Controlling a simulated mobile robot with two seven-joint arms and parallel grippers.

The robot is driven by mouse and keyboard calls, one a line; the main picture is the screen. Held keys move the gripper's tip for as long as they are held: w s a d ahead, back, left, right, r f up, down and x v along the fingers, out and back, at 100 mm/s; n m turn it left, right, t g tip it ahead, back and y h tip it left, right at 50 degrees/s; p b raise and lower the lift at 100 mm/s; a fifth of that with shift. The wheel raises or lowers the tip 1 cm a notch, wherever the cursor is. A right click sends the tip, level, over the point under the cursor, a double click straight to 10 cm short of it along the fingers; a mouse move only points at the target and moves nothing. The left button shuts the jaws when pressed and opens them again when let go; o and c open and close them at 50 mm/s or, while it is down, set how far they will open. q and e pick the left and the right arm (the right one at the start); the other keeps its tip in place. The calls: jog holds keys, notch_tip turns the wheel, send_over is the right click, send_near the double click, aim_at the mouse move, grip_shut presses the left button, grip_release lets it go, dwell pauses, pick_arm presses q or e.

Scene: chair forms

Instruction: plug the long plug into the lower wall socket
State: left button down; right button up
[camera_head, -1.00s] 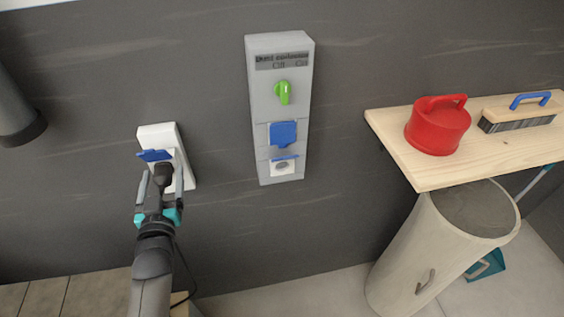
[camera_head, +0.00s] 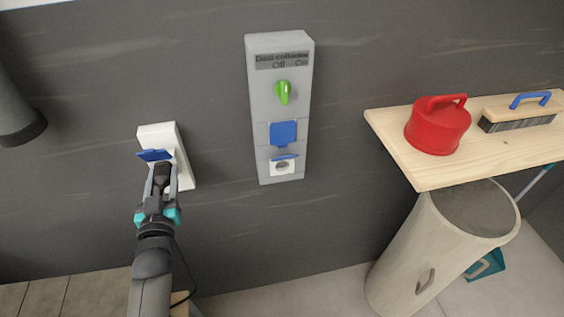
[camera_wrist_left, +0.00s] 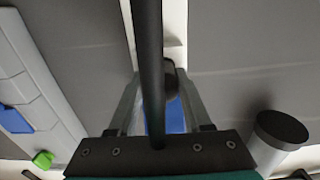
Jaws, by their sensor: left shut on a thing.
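The long plug (camera_head: 162,172) is black and sits at the white wall socket box (camera_head: 154,133) on the left. A blue flap (camera_head: 154,155) stands out from that box just above the plug. My left gripper (camera_head: 162,178) is shut on the plug. In the left wrist view, the plug (camera_wrist_left: 171,78) shows between the fingers, partly hidden by a dark bar in front. How deep the plug sits is hidden. The grey wall panel (camera_head: 260,105) has a lower socket (camera_head: 283,167) with its blue flap raised and its face empty. My right gripper is out of view.
The panel's upper blue cover (camera_head: 283,133) is down, below a green knob (camera_head: 283,92). A wooden shelf (camera_head: 400,150) with a red lidded object (camera_head: 438,127) and a brush (camera_head: 517,112) is right. A beige bin (camera_head: 425,260) stands below. The wall between box and panel is clear.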

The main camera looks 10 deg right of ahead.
aim_at(162, 190)
pick_arm(q)
jog(key=shift+s, duration=0.1)
jog(key=shift+s+p, duration=0.1)
jog(key=shift+p, duration=0.2)
jog(key=shift+s+p, duration=0.4)
jog(key=shift+s, duration=0.5)
jog(key=shift+s+a+p, duration=0.15)
jog(key=shift+s+p, duration=0.95)
jog(key=shift+s, duration=0.8)
